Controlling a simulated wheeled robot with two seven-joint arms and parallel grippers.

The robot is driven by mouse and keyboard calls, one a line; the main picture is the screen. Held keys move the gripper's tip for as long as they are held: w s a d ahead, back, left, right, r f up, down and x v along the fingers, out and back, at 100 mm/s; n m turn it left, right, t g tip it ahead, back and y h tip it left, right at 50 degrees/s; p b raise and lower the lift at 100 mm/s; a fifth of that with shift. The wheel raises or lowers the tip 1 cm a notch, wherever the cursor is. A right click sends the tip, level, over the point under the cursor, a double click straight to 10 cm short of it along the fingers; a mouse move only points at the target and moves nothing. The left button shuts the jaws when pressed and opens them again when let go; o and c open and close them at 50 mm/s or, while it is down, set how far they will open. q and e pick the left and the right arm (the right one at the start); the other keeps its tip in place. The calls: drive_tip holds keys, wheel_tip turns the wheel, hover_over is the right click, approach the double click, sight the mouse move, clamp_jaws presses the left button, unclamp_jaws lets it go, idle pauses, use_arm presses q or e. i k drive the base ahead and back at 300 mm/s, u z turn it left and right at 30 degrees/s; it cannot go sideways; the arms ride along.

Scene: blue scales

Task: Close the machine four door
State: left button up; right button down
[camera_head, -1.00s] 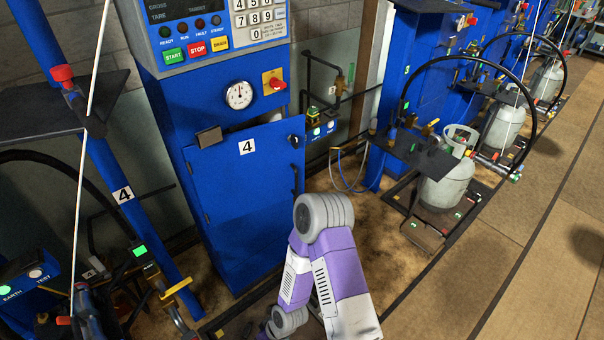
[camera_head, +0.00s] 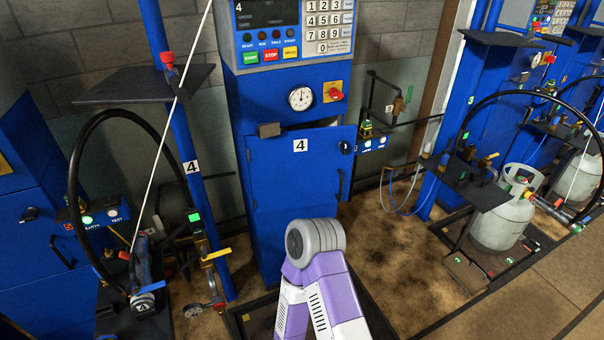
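The machine four door (camera_head: 297,172) is a blue panel with a white "4" label on the front of the blue cabinet (camera_head: 284,95). It stands slightly ajar: a dark gap shows above its top edge, and its right edge sticks out past the cabinet side. A dark round knob and a vertical handle (camera_head: 340,184) are on its right side; hinges are on its left. A purple and white arm of mine rises in front of the door's lower part, with its grey joint just below the door. Neither gripper is in view.
A dark shelf (camera_head: 140,84) on a blue post is left of the cabinet, with a hose and a scale below. At right, a grey gas cylinder (camera_head: 500,222) stands on a scale beneath a small dark shelf (camera_head: 470,180). Brown floor (camera_head: 400,255) lies between.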

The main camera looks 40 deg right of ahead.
sight(289, 169)
drive_tip(key=u, duration=2.1)
drive_tip(key=k, duration=1.2)
drive_tip(key=z, duration=1.9)
drive_tip(key=i, duration=0.5)
drive_tip(key=z, duration=0.05)
